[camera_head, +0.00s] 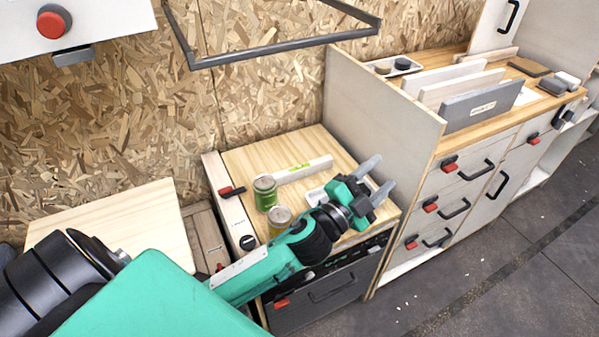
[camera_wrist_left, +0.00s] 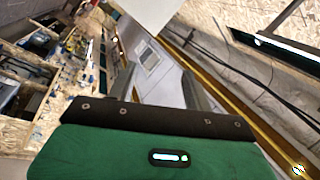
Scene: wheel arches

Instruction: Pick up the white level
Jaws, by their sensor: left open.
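The white level (camera_head: 300,170), a long white bar with a green-yellow mark near its middle, lies on the wooden worktop (camera_head: 265,155) in the head view, behind the cans. My left gripper (camera_head: 378,178) is open and empty, above the right side of the worktop. It is to the right of the level and apart from it, with its fingers pointing to the upper right. The left wrist view shows my gripper's green housing (camera_wrist_left: 155,150), but I cannot make out the level there. My right gripper is in neither view.
A green can (camera_head: 265,191) and a yellowish can (camera_head: 281,217) stand in front of the level. A white tray (camera_head: 316,196) is partly hidden by my gripper. A pale side panel (camera_head: 385,105) rises right of the worktop. A dark metal frame (camera_head: 275,52) juts out above.

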